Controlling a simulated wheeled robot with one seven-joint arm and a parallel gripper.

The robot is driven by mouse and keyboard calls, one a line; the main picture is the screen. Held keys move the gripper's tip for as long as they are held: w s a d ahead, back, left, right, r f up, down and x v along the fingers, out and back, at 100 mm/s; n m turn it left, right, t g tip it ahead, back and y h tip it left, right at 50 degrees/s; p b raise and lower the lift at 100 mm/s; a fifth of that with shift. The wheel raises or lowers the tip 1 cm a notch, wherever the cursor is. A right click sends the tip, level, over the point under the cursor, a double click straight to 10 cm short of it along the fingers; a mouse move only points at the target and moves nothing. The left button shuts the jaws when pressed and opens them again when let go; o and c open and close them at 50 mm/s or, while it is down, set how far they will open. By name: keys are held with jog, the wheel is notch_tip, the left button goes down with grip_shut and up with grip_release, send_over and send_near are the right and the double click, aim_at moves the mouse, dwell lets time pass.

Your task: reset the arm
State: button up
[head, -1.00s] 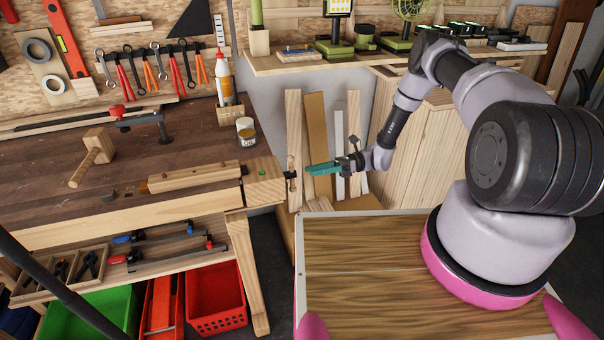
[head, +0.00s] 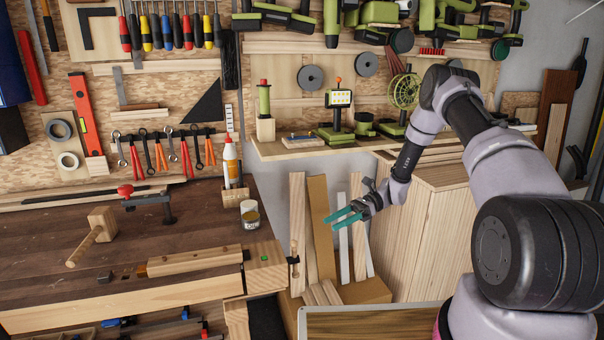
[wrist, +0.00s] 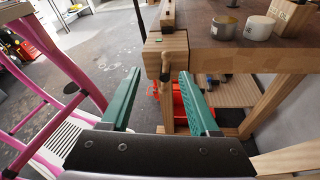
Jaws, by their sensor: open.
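My gripper (head: 330,223) has two teal fingers that are apart, with nothing between them. In the head view it hangs in the air to the right of the workbench (head: 62,225), in front of upright boards leaning on the wall. In the wrist view the open gripper (wrist: 160,74) points toward the end of the workbench (wrist: 230,62) and the floor. The bench's wooden vise (wrist: 168,50) shows just beyond the fingers, apart from them.
A wooden mallet (head: 93,237), a small can (head: 250,214) and a glue bottle (head: 231,163) are on the bench. A wooden cabinet (head: 435,230) stands right of my gripper. A tool shelf (head: 290,149) is above. A pink frame (wrist: 62,65) shows at left in the wrist view.

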jog(key=s+d+r+n+t+h, duration=0.2)
jog(key=s+d+r+n+h, duration=0.15)
jog(key=r, duration=0.95)
jog(key=s+d+r+n+t+h, duration=0.2)
jog(key=s+r+n+h, duration=0.15)
jog(key=r, duration=0.95)
jog(key=s+d+r+n+t+h, duration=0.2)
jog(key=s+d+r+t, duration=0.1)
jog(key=s+r, duration=0.4)
jog(key=s+d+r+n+t+h, duration=0.2)
jog(key=s+r+t, duration=0.4)
jog(key=s, duration=0.4)
jog(key=shift+s+d+r+h, duration=0.3)
jog(key=shift+d+r+h, duration=0.2)
jog(key=shift+d+r, duration=0.5)
jog(key=shift+d+f, duration=0.15)
